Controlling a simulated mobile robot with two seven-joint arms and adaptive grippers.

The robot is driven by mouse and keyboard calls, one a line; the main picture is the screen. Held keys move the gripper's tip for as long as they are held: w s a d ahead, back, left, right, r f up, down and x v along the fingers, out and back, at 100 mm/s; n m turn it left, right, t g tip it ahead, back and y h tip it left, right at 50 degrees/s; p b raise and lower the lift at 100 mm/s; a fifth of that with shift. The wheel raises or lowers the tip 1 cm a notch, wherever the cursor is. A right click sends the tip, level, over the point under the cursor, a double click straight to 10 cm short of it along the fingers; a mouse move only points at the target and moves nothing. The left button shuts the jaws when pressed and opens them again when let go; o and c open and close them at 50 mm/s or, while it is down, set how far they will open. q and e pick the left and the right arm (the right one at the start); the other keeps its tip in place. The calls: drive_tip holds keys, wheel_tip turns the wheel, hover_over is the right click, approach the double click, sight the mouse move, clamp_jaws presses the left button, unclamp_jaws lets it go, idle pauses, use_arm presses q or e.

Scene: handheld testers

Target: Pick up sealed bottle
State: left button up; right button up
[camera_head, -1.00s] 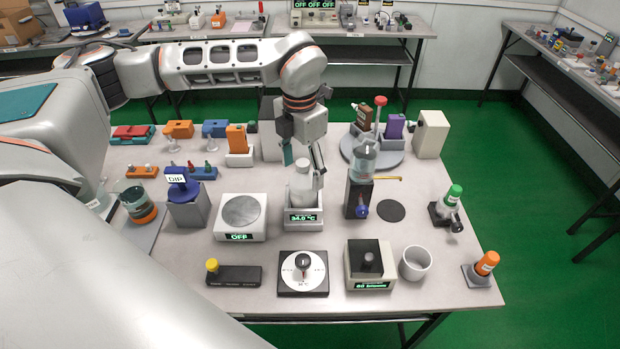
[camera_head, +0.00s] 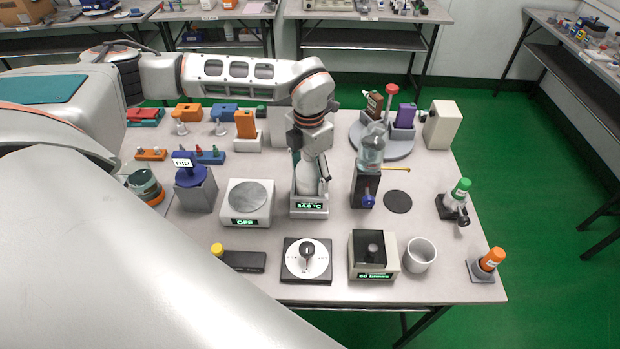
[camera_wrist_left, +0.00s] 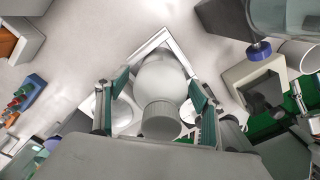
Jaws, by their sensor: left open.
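A white bottle (camera_head: 307,182) with a ribbed cap stands upright in a square white holder (camera_head: 309,207) whose display reads about 34.0 °C. My left gripper (camera_head: 311,172) points down over the bottle from above. In the left wrist view the bottle (camera_wrist_left: 160,78) sits between the two green-padded fingers of the gripper (camera_wrist_left: 157,108). The fingers are open, with a gap visible on each side of the bottle. The lower part of the bottle is hidden by the holder's front wall. My right gripper is not in view.
A grey scale (camera_head: 246,204) reading OFF stands left of the holder. A dark stand with a clear flask (camera_head: 371,152) stands close on the right. In front are a round dial device (camera_head: 306,259), a black-topped box (camera_head: 373,256) and a white cup (camera_head: 420,255).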

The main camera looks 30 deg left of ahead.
use_arm(q)
drive_tip(key=c, duration=1.7)
drive_tip(key=shift+r, duration=0.1)
